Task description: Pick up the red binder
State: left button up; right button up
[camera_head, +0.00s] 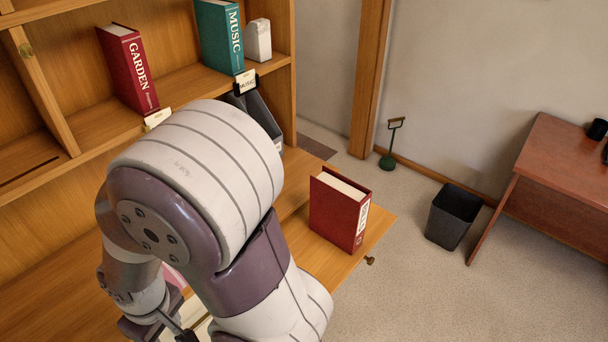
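The red binder (338,212) stands upright near the right end of the wooden desk top, with pale pages at its top and a white label on its spine. Nothing touches it. My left arm fills the middle of the view and bends down to the lower left. Its gripper (170,328) is at the bottom edge, left of the binder and well apart from it. The fingers are mostly cut off by the frame and hidden, so I cannot tell whether they are open. My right gripper is not in view.
A red GARDEN book (128,68) and a teal MUSIC book (219,36) stand on the shelf above. A dark file holder (262,112) is behind the arm. A black bin (452,216) and a reddish desk (560,180) are at right. Bare desk top surrounds the binder.

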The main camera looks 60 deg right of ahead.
aim_at(339, 206)
jog(key=z, duration=2.55)
jog(key=i+l+u, duration=0.15)
jog(key=u, duration=0.25)
jog(key=l+u, duration=0.4)
jog(key=i+l+u, duration=0.1)
jog(key=l+u, duration=0.45)
jog(key=l, duration=1.05)
jog(key=l+u, duration=0.15)
jog(key=l, duration=1)
